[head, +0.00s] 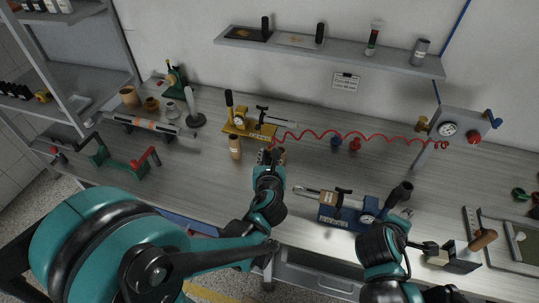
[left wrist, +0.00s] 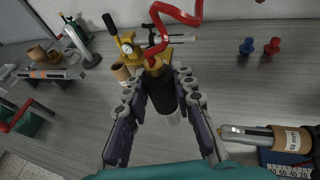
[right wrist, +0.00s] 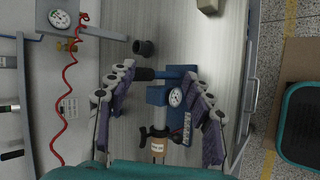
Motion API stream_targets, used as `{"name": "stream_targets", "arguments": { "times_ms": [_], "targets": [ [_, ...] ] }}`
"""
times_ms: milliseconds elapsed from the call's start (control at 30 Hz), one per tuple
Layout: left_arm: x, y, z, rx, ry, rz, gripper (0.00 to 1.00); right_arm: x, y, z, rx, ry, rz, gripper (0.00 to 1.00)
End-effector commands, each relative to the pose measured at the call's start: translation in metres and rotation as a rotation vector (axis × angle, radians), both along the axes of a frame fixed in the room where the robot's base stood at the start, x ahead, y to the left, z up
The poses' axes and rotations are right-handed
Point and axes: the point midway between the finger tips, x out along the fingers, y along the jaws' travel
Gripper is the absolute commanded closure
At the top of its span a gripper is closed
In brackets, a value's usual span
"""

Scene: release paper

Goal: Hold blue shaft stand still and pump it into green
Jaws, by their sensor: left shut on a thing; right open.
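The blue stand (head: 335,216) lies on the bench's front middle, with a round gauge, a metal shaft with a tan label and a black handle. It shows in the right wrist view (right wrist: 157,96) between the spread fingers of my right gripper (right wrist: 160,78), which is open; contact cannot be told. My left gripper (head: 269,158) is shut on a black cylindrical fitting (left wrist: 162,94) with a yellow top, at the red coiled hose (left wrist: 180,17). A yellow stand with a gauge (head: 246,124) is just behind it. A green stand (head: 175,80) is at the back left; a green clamp-like frame (head: 112,162) is at the left.
Small blue (head: 336,143) and red (head: 355,145) pieces stand at mid-bench. A gauge box (head: 449,130) is at the back right, joined to the coiled hose. A wooden-handled tool (head: 470,249) is at the front right. A wall shelf (head: 300,43) hangs above.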

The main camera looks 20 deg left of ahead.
Motion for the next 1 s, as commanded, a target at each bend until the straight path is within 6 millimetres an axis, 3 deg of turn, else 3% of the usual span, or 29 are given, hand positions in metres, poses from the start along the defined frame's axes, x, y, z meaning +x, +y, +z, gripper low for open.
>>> {"name": "stream_targets", "arguments": {
  "times_ms": [33, 200, 400, 500, 767, 1000],
  "targets": [
    [0.0, 0.0, -0.026, 0.0, 0.0, 0.0, 1.0, 0.008, 0.003, -0.024, -0.106, 0.016, 0.064, 0.48],
    [0.0, 0.0, -0.073, 0.0, 0.0, 0.0, 1.0, 0.028, 0.01, -0.053, -0.511, 0.076, 0.257, 0.48],
    [0.0, 0.0, -0.125, 0.0, 0.0, 0.0, 1.0, 0.043, 0.031, -0.076, -0.977, 0.145, 0.411, 0.48],
    [0.0, 0.0, -0.141, 0.0, 0.0, 0.0, 1.0, 0.045, 0.042, -0.08, -1.152, 0.172, 0.445, 0.48],
    [0.0, 0.0, -0.157, 0.0, 0.0, 0.0, 1.0, 0.045, 0.057, -0.08, -1.361, 0.207, 0.469, 0.48],
    [0.0, 0.0, -0.156, 0.0, 0.0, 0.0, 1.0, 0.057, 0.049, -0.078, -1.382, 0.214, 0.466, 0.48]
  ]
}}
